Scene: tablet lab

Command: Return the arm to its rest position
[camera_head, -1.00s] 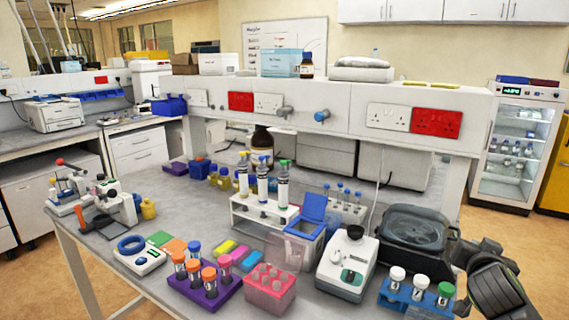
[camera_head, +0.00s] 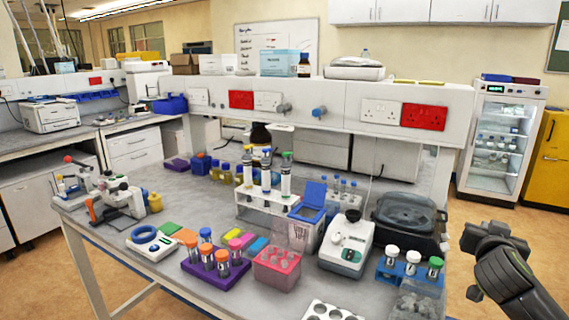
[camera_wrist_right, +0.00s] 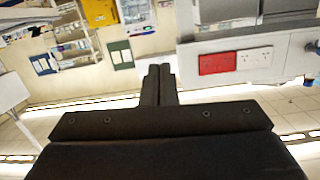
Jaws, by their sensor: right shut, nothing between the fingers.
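My right gripper (camera_head: 477,262) is at the right of the head view, off the right end of the bench and over open floor. It is black and holds nothing. In the right wrist view its two fingers (camera_wrist_right: 158,84) lie side by side, shut together. The lab bench (camera_head: 180,272) stands to the left of the right arm, and the arm is apart from it. My left gripper does not show in either view.
A blue rack with capped tubes (camera_head: 391,272) stands nearest the right gripper, beside a dark lidded machine (camera_head: 409,212). A white holed rack (camera_head: 330,312) is at the front edge. A glass-door fridge (camera_head: 499,140) and yellow cabinet (camera_head: 552,158) stand behind. The floor at right is clear.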

